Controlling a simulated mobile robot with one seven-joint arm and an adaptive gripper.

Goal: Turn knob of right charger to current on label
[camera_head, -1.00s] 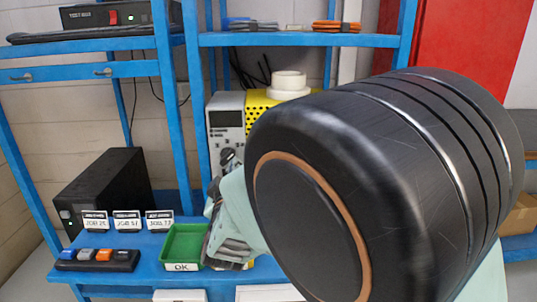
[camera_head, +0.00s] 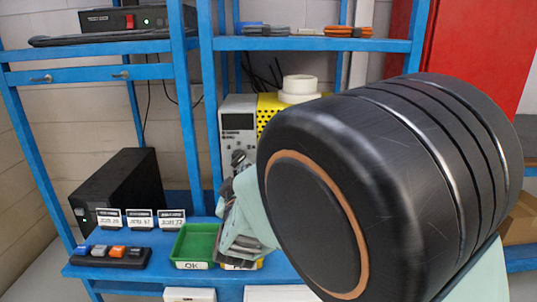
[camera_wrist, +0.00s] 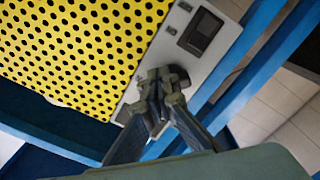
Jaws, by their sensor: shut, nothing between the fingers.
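The charger has a light grey front panel (camera_head: 238,112) with a dark display and a yellow perforated side (camera_head: 268,104). It stands on the blue bench. The wrist view also shows its yellow side (camera_wrist: 80,45), grey panel (camera_wrist: 180,55) and dark display (camera_wrist: 201,31). My gripper (camera_wrist: 158,90) is shut and empty, its dark fingertips together in front of the panel below the display. In the head view my gripper (camera_head: 238,158) is at the panel's lower part. My arm hides the charger's lower right.
Cards with small print (camera_head: 141,220) stand on the bench at the left, behind a black block with coloured pieces (camera_head: 112,256). A green tray (camera_head: 192,243) marked OK sits beside my gripper. A black box (camera_head: 118,190) stands behind. Blue posts (camera_head: 207,110) flank the charger's left.

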